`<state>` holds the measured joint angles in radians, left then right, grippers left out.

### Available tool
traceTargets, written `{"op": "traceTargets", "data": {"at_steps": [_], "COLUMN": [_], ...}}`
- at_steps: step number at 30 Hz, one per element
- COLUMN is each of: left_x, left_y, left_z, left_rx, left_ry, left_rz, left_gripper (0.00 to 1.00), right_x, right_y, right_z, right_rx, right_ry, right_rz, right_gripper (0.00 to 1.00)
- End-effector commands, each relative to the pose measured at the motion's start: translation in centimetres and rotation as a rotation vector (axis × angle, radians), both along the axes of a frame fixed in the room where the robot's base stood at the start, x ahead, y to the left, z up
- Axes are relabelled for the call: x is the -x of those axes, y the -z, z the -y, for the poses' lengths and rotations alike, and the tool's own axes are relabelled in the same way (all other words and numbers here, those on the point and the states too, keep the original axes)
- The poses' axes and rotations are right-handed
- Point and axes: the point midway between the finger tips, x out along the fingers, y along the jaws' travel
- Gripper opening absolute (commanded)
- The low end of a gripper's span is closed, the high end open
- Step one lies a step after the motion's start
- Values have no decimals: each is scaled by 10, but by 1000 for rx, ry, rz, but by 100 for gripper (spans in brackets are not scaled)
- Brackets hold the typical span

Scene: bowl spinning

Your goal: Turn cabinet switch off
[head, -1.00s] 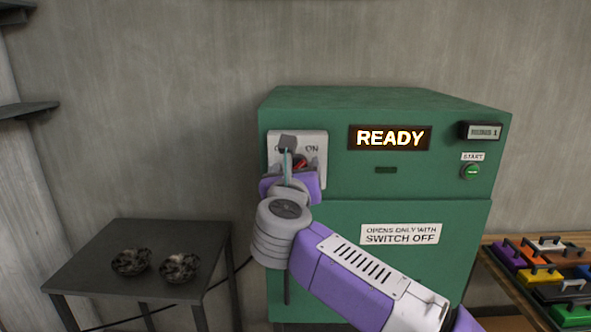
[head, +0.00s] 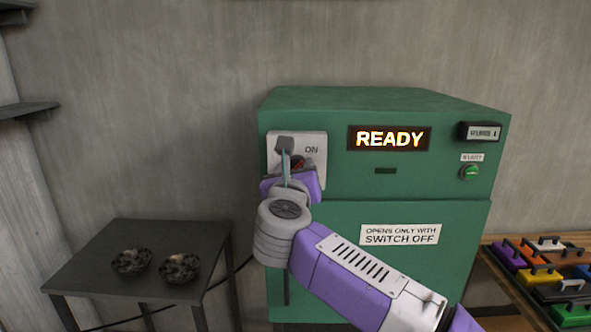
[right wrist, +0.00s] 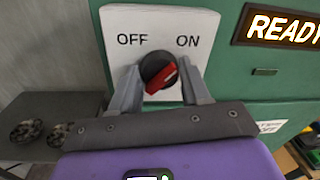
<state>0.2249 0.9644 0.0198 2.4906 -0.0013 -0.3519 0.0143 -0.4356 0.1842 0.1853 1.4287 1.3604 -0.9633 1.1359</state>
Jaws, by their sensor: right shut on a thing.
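The green cabinet (head: 420,180) has a white switch plate (head: 315,140) at its upper left, marked OFF on the left and ON on the right. Its rotary switch (right wrist: 158,70) is a black round knob with a red bar, slanting from lower left to upper right towards ON. My right gripper (right wrist: 158,84) is shut on the switch, one finger on each side of it. In the head view the right gripper (head: 291,158) hides the OFF label and part of the knob. My left gripper is not in view.
A lit READY display (head: 390,138), a green start button (head: 470,173) and a door label (head: 400,234) are on the cabinet. A dark table (head: 110,240) with two dark bowls stands at left.

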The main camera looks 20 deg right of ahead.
Motion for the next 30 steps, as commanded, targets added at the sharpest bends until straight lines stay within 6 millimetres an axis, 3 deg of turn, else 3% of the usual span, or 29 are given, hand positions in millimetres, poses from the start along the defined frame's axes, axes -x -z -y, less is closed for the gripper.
{"op": "traceTargets", "data": {"at_steps": [8, 30], "left_x": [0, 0], "left_y": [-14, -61], "left_z": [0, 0], "left_rx": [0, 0], "left_ry": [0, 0], "left_rz": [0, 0], "left_gripper": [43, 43], "right_x": [0, 0], "right_y": [-1, 1], "right_z": [-1, 0], "right_rx": [170, 843], "right_ry": [0, -2], "right_rz": [-50, -246], "right_gripper": [16, 16]}}
